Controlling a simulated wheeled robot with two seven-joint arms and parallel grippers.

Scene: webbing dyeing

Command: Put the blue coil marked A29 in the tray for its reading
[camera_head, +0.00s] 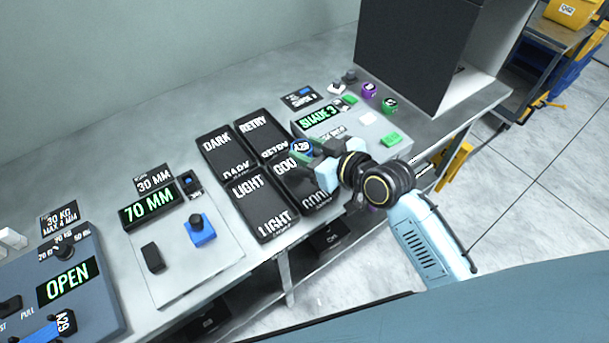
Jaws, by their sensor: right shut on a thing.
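The blue coil marked A29 (300,147) is in my right gripper (311,162), which is shut on it. Coil and gripper are over the right edge of the black trays, near where the RETRY tray (252,124) meets the GOOD tray (286,168). I cannot tell whether the coil touches a tray. The gripper hides part of the GOOD tray. The DARK tray (216,141) is at back left and the LIGHT tray (247,190) at front left. The shade meter (366,126) shows SHADE 3 in green. My left gripper is out of view.
A gauge reading 70 MM (149,205) stands left of the trays. A pull tester reading OPEN (68,283) holds a blue strip tagged A29 (40,333). Purple (369,90) and green (390,104) coils lie behind the meter, near a dark box (415,50).

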